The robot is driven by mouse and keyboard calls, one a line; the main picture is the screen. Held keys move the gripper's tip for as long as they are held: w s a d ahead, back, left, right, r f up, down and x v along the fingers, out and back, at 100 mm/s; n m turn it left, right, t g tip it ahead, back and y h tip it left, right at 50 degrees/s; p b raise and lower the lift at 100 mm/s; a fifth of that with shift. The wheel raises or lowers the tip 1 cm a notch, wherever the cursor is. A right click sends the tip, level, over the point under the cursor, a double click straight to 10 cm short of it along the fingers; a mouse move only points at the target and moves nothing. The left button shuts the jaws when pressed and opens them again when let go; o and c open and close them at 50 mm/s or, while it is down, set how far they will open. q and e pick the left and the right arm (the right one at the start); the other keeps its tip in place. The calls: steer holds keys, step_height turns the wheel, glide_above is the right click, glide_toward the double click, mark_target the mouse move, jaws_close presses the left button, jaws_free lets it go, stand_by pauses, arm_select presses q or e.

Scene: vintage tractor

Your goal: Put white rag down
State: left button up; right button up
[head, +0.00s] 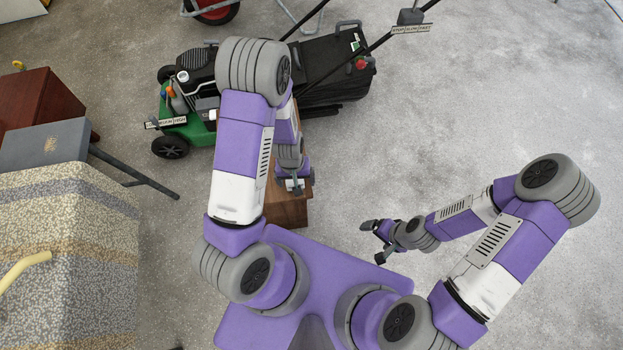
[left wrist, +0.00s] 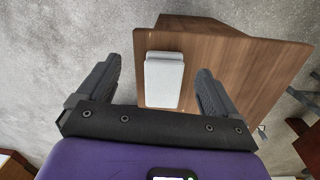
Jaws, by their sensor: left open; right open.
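The white rag (left wrist: 164,84) looks like a small folded pale rectangle in the left wrist view. It lies on the brown wooden top (left wrist: 232,62) of a box-like stand, near one edge. My left gripper (left wrist: 160,72) is open, with one finger on each side of the rag and a gap to both. In the head view my left gripper (head: 294,184) is over the wooden stand (head: 287,211), and the arm and gripper mostly hide the rag there. My right gripper (head: 377,241) is open and empty over bare floor, right of the stand.
A green and black lawn mower (head: 325,68) stands behind the stand. At left are a dark red-brown box (head: 38,98), a grey-topped block (head: 45,143) and a large patterned block (head: 70,225) with a yellow handle (head: 24,267). The concrete floor (head: 500,100) at right is clear.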

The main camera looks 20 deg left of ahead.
arm_select(q)
steer(key=s+d+f+m+h, duration=0.2)
steer(key=s+d, duration=0.4)
steer(key=d, duration=0.4)
steer(key=shift+s+f+t+h, duration=0.2)
steer(key=shift+f+t+h, duration=0.2)
steer(key=shift+f+h, duration=0.25)
steer(key=shift+a, duration=0.1)
arm_select(e)
steer(key=shift+r+p, duration=0.8)
steer(key=shift+r, duration=0.05)
arm_select(q)
steer(key=shift+r, duration=0.75)
arm_select(e)
steer(key=shift+f, duration=0.1)
